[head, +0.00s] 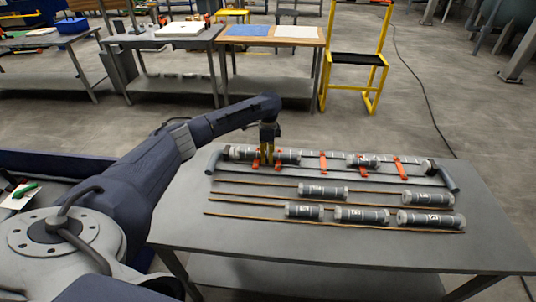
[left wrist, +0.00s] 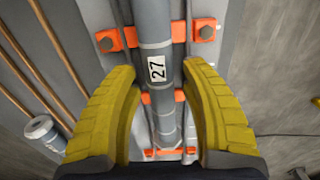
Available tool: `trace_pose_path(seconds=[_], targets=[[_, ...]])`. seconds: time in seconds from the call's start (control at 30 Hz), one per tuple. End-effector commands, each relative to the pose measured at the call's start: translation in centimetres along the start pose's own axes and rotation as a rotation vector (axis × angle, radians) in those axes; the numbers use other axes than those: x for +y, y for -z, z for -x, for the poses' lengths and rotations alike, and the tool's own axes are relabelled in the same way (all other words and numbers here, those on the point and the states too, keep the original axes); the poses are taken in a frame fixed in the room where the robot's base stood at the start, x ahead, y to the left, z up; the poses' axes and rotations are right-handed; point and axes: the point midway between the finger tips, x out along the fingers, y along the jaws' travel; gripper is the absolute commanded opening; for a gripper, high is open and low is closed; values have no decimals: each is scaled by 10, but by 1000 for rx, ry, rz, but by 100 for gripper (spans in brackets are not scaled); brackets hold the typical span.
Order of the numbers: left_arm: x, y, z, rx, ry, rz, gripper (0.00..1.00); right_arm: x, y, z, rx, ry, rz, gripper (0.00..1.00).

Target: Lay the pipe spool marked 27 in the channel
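The pipe spool marked 27 (left wrist: 158,72) is a grey cylinder with a white label, between my left gripper's yellow fingers in the left wrist view. It lies along the channel, among the orange brackets (left wrist: 109,40); whether it is fully seated I cannot tell. In the head view a grey spool (head: 288,157) shows beside the gripper in the channel (head: 340,168) at the back of the table. My left gripper (head: 267,162) is low over the channel. Its fingers are spread on both sides of the spool, with a gap visible at each side. My right gripper is not in view.
Several other grey spools lie on copper-coloured rods on the table (head: 240,240), including ones at the front (head: 304,211) and right (head: 432,219). Another spool (head: 362,160) is in the channel to the right. Grey elbows (head: 447,177) stand at the channel's ends. The front table edge is clear.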

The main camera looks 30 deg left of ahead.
Motion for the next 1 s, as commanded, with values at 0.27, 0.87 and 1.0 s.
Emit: trace_pose_path(seconds=[0.27,0.87,1.0], targets=[[0,0,0,0,0,0,49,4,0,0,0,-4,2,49],[-1,0,84,0,3,0,49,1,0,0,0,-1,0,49],[0,0,102,0,2,0,49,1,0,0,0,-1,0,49]])
